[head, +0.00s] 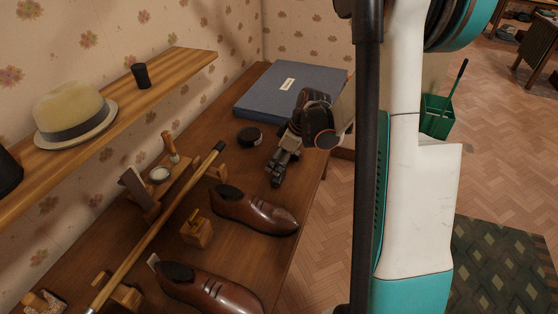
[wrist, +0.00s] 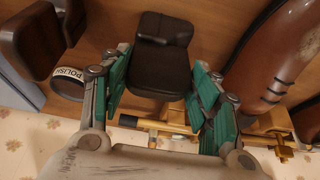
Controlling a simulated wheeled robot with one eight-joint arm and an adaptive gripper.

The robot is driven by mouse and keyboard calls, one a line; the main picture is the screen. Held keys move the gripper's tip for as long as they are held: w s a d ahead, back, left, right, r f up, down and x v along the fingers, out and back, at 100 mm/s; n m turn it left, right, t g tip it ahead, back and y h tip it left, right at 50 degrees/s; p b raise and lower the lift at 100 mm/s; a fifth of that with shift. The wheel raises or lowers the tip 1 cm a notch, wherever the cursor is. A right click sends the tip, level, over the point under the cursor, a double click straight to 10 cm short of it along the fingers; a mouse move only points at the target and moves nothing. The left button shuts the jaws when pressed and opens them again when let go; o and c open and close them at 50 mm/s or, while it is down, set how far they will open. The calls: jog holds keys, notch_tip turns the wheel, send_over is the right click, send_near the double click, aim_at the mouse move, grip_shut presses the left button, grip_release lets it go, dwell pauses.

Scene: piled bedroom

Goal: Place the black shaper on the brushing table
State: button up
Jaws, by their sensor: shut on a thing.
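In the head view my gripper (head: 280,168) is over the right part of the wooden table (head: 228,167), right of the black tin. The shaper cannot be told apart from the dark fingers there. I cannot tell whether it touches the tabletop. Which surface is the brushing table is not labelled; this table holds shoes and brushing things.
Brown shoes (head: 255,210), a wooden block (head: 197,231), a long stick (head: 160,222) and a black polish tin (head: 249,137) lie on the table. A blue box (head: 290,92) lies at its far end. A shelf (head: 115,108) with a hat overhangs the left.

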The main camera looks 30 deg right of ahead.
jog(key=shift+f, duration=0.15)
jog(key=o, duration=1.3)
jog(key=p+v, duration=0.3)
jog(key=v, duration=0.9)
jog(key=shift+r+p, duration=0.2)
jog(key=shift+p, duration=0.2)
